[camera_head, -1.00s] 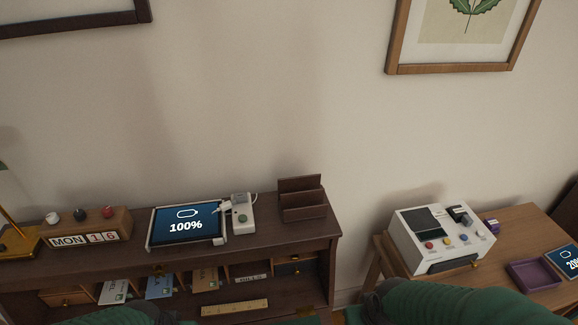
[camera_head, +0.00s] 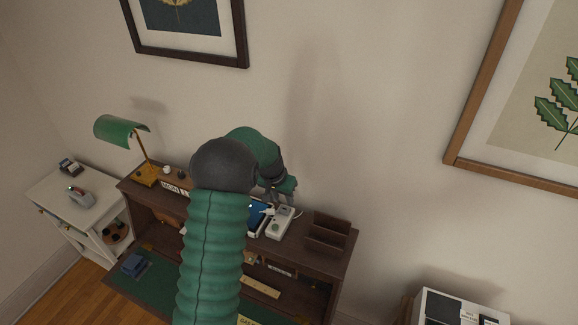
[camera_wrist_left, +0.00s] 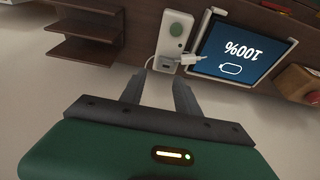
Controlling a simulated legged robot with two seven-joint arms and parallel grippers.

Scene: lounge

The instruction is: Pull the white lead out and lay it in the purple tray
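The tablet (camera_wrist_left: 240,52) reads 100% and lies on the desk top. The white lead's plug (camera_wrist_left: 192,58) sits at the tablet's edge, beside a white box with a green button (camera_wrist_left: 172,40). In the head view my left arm hides much of the tablet (camera_head: 257,216); the white box (camera_head: 281,223) shows beside it. My left gripper (camera_wrist_left: 159,88) is open and empty, its fingers short of the plug and white box in the wrist view. It also shows above them in the head view (camera_head: 272,201). The purple tray and my right gripper are out of view.
A dark letter rack (camera_head: 327,233) stands right of the white box, and it shows in the wrist view (camera_wrist_left: 86,32). A green lamp (camera_head: 122,130) and block calendar (camera_head: 172,187) stand left. A white machine (camera_head: 455,308) is at the lower right.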

